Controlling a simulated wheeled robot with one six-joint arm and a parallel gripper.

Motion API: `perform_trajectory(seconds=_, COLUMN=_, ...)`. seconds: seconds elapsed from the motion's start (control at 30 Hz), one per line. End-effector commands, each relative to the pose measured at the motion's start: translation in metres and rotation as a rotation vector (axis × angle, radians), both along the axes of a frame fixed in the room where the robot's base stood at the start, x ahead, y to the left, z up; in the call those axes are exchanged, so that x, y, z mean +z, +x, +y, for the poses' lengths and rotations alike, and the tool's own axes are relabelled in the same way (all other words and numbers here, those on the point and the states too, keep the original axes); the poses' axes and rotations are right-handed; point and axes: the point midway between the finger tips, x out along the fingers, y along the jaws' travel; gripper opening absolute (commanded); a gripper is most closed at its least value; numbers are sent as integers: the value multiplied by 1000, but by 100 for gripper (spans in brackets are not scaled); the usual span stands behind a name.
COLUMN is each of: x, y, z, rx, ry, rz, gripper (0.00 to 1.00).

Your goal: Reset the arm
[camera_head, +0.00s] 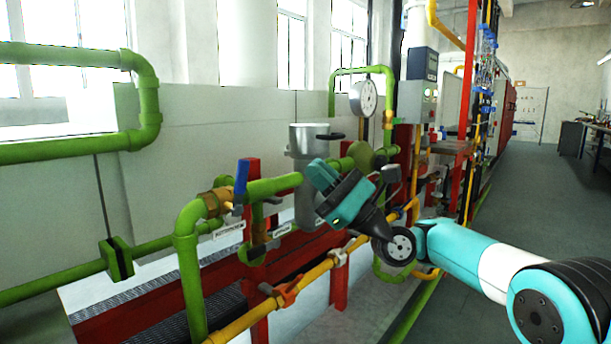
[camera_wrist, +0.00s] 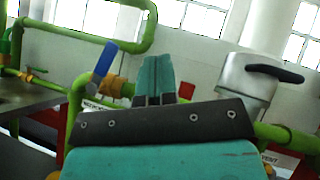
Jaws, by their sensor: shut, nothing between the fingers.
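My gripper (camera_head: 322,177) is in the middle of the head view, at the end of my teal and white arm (camera_head: 475,262). It is in front of the green pipework and points to the upper left. In the wrist view the two teal fingers (camera_wrist: 155,80) stand together, shut, with nothing between them. Their tips show against the pale wall panel. In the head view my gripper hides part of the pipes and of the grey cylindrical housing behind it. I cannot tell how much gap there is.
A blue-handled valve (camera_head: 241,177) is left of my gripper. The grey housing (camera_head: 305,138) with a black handle (camera_head: 330,136) stands behind it. A round gauge (camera_head: 364,97) is farther back. A yellow pipe (camera_head: 318,271) runs below. Open floor (camera_head: 530,190) lies to the right.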

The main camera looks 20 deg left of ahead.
Motion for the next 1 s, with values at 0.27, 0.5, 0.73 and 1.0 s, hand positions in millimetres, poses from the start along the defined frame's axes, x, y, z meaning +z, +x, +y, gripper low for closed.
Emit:
perform_trajectory(seconds=0.27, x=0, y=3, z=-6, rx=-4, ry=0, rz=1, gripper=0)
perform_trajectory(seconds=0.5, x=0, y=2, z=-5, rx=-4, ry=-1, rz=-1, gripper=0)
perform_trajectory(seconds=0.73, x=19, y=6, z=-6, rx=-182, ry=-163, rz=-198, gripper=0)
perform_trajectory(seconds=1.0, x=16, y=-15, z=-64, rx=-483, ry=-723, rz=-838, gripper=0)
